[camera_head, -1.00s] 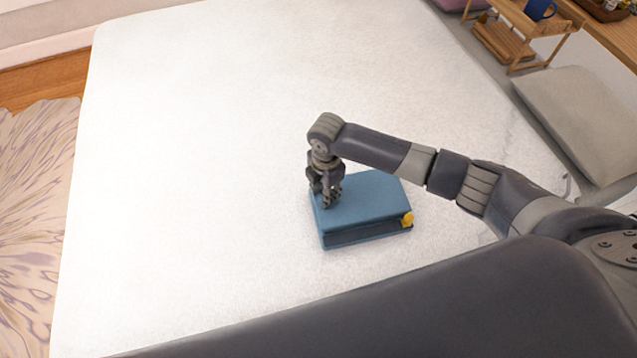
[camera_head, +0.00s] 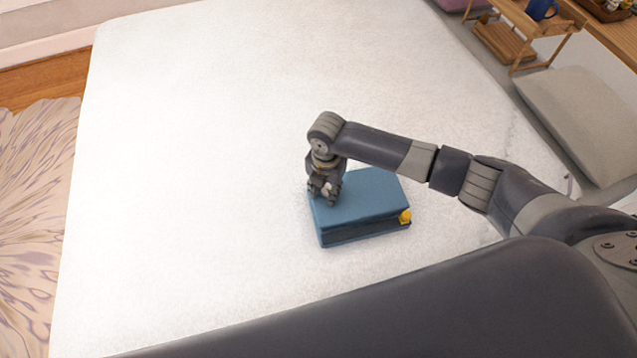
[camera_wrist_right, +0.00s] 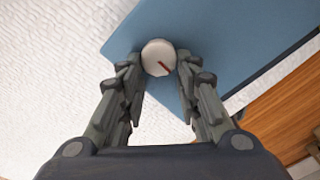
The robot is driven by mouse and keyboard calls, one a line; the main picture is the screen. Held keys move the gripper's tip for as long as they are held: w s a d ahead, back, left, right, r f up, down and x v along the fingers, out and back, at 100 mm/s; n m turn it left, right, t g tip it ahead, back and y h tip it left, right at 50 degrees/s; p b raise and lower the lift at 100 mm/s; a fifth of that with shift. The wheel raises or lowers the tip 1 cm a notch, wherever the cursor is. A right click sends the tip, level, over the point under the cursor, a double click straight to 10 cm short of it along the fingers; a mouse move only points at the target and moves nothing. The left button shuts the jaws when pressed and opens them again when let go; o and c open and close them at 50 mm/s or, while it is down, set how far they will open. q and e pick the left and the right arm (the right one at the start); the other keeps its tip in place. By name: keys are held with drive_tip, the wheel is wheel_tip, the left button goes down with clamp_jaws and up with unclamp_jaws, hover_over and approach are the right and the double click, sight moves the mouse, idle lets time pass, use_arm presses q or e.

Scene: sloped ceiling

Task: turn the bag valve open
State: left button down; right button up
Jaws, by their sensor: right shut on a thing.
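The bag (camera_head: 368,200) is a blue, box-like block lying on the white bed, with a yellow piece (camera_head: 405,217) at its right front corner. In the right wrist view the blue bag (camera_wrist_right: 225,40) fills the upper right. The valve (camera_wrist_right: 158,58) is a round pale knob with a red mark, near the bag's corner. My right gripper (camera_head: 325,200) points down at the bag's left end. In the wrist view its fingers (camera_wrist_right: 165,80) are on either side of the knob and shut on it. In the head view the gripper hides the valve. My left gripper is not in view.
The white bed (camera_head: 190,180) is clear to the left and behind the bag. A grey cushion (camera_head: 580,120) and a wooden stand (camera_head: 515,25) with a blue mug (camera_head: 541,9) are at the right. A patterned rug (camera_head: 35,210) lies at the left.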

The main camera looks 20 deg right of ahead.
drive_tip(key=o, duration=1.1)
drive_tip(key=shift+c, duration=0.2)
drive_tip(key=shift+d, duration=0.1)
drive_tip(key=shift+w+r, duration=0.15)
drive_tip(key=shift+r, duration=0.25)
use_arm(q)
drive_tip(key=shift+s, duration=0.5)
use_arm(e)
wheel_tip(320, 180, up, 11)
drive_tip(key=a, duration=0.1)
drive_tip(key=shift+w, duration=0.4)
drive_tip(key=shift+r, duration=0.1)
